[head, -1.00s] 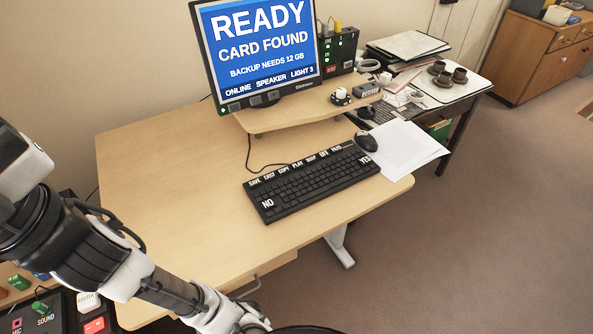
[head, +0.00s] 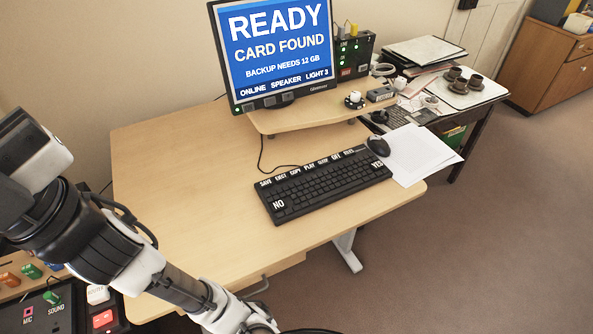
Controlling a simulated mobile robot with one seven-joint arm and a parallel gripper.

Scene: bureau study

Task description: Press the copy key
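The copy key (head: 294,172) is in the labelled top row of the black keyboard (head: 330,190), third from the left after SAVE and EJECT. The keyboard lies on the light wood desk (head: 185,190), with large NO and YES keys at its ends. Nothing of mine is over or touching it. My arm shows at the lower left and runs down to the bottom edge. My gripper is not visible, so its opening cannot be seen. The monitor (head: 275,55) reads READY, CARD FOUND, BACKUP NEEDS 12 GB.
A mouse (head: 378,146) and white papers (head: 418,152) lie right of the keyboard. A raised shelf (head: 295,121) stands behind it. A control panel (head: 45,312) with coloured buttons is at the lower left. The desk left of the keyboard is clear.

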